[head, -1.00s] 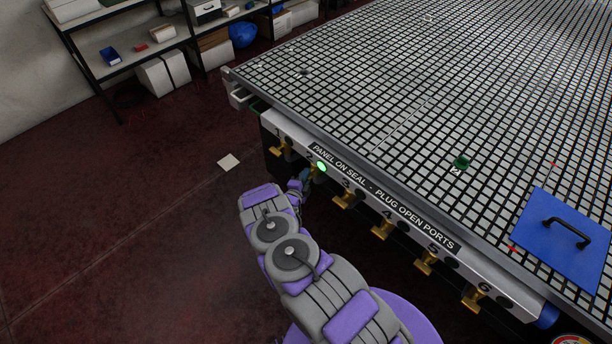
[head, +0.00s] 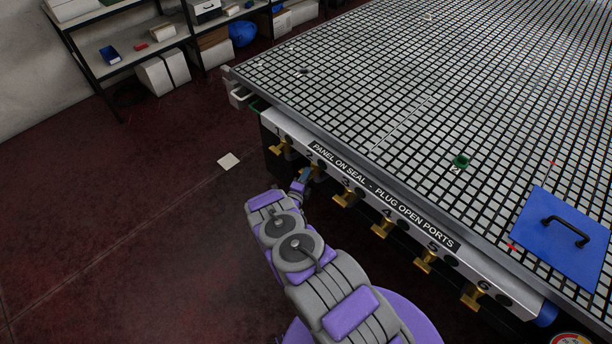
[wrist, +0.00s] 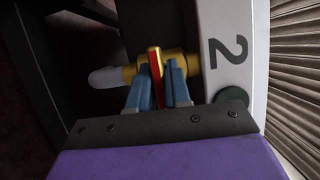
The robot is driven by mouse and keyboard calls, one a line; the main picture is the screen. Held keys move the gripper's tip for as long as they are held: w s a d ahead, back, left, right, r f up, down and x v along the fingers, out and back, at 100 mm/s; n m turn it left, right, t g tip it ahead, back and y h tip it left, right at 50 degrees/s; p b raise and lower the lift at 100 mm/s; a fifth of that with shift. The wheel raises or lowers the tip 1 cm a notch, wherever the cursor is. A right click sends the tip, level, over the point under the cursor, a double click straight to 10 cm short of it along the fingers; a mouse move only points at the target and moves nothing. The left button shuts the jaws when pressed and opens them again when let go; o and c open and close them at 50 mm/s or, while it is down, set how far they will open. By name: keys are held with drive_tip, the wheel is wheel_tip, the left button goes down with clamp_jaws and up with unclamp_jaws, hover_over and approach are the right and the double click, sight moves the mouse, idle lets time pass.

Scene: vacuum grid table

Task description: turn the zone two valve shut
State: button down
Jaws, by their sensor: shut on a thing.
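The zone two valve has a yellow brass body (wrist: 188,64) and a red-edged handle (wrist: 155,58), close up in the wrist view. The handle stands across the line of the valve body. My gripper (wrist: 161,82) is shut on this handle, with one blue-grey finger on each side. The label "2" (wrist: 228,50) is on the white rail beside it, with a dark green, unlit lamp (wrist: 232,96) below. In the head view my gripper (head: 305,178) is at the table's front edge under number 2, and it hides much of the valve.
The grid table (head: 400,100) carries a blue panel with a black handle (head: 560,235) and a small green piece (head: 461,161). Other brass valves line the edge, valve three (head: 345,196) close on the right and valve one (head: 279,147) on the left. The floor at left is mostly clear.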

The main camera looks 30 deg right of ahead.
drive_tip(key=shift+s+f, duration=0.25)
drive_tip(key=shift+f, duration=0.1)
drive_tip(key=c, duration=1.3)
unclamp_jaws()
drive_tip(key=shift+o, duration=0.7)
drive_tip(key=shift+w+r, duration=0.15)
drive_tip(key=shift+r, duration=0.05)
drive_tip(key=p+v, duration=0.2)
drive_tip(key=v, duration=1.5)
drive_tip(key=shift+s, duration=0.25)
drive_tip(key=shift+a+f, duration=0.1)
